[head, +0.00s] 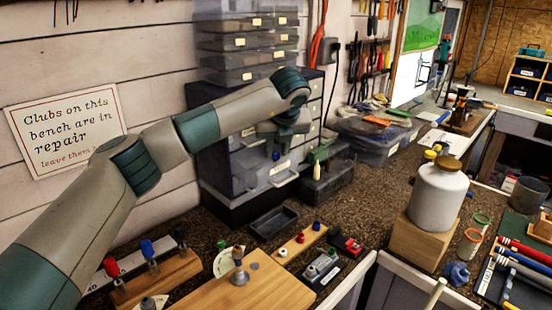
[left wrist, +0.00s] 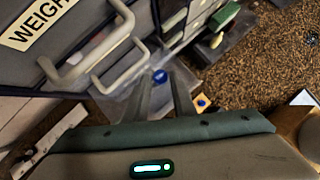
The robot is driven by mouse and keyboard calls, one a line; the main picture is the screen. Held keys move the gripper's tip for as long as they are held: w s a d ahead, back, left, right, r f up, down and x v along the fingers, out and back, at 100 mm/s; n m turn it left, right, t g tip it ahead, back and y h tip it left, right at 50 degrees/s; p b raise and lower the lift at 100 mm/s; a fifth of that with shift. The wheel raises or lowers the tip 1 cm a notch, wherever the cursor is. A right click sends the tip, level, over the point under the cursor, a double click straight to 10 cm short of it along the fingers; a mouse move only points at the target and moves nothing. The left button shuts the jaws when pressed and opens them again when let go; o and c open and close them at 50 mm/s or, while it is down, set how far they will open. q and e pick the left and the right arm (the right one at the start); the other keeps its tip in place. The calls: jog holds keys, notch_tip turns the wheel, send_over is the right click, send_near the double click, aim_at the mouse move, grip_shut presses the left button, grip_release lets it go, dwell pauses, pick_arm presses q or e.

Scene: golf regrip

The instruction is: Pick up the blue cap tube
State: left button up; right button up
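A blue cap (head: 276,156) shows just below my left gripper (head: 279,143), in front of the grey drawer cabinet. In the left wrist view the round blue cap (left wrist: 160,76) is seen end-on between and slightly beyond the fingertips of the left gripper (left wrist: 160,82). The fingers stand apart, with gaps beside the cap. The tube body under the cap is hard to make out against clear plastic. Another blue-topped piece (head: 147,248) stands on a wooden block at the lower left, beside a red one. My right gripper is in neither view.
The drawer cabinet (head: 234,155) stands close behind the left gripper; its handles (left wrist: 92,58) are near in the wrist view. A black tray (head: 273,222), a wooden board (head: 215,288) and a white jar (head: 438,198) are on the bench.

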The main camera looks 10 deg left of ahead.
aim_at(276, 154)
pick_arm(q)
jog(key=shift+w+a+f+p, duration=0.15)
jog(key=shift+w+f+p, duration=0.35)
jog(key=shift+p, duration=0.2)
jog(key=shift+p+x, duration=0.35)
jog(key=shift+x, duration=0.85)
jog(key=shift+s, duration=0.1)
grip_shut()
